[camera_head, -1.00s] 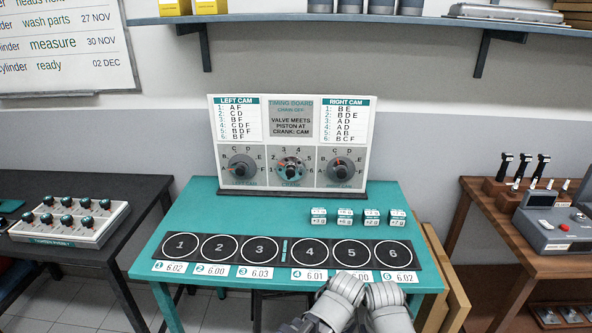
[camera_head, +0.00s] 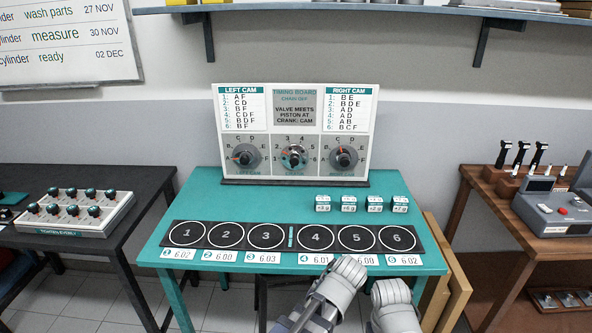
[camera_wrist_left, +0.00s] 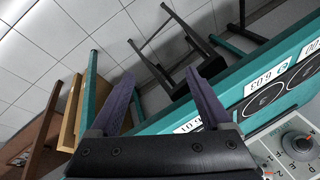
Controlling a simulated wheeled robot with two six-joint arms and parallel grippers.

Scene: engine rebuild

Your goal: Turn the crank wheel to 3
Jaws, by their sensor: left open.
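The crank wheel is the middle dial (camera_head: 295,156) on the upright timing board (camera_head: 316,150) at the back of the teal table. It is ringed by the numbers 1 to 6; its exact setting is too small to read. My left arm reaches in at the bottom centre of the head view, well short of the board. In the left wrist view my left gripper (camera_wrist_left: 160,85) is open and empty, with its fingers spread above the floor beside the table.
A left cam dial (camera_head: 240,156) and a right cam dial (camera_head: 343,157) flank the crank wheel. A black strip of numbered circles (camera_head: 294,238) lies along the table front. Several small labelled blocks (camera_head: 349,203) stand right of the table's middle.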

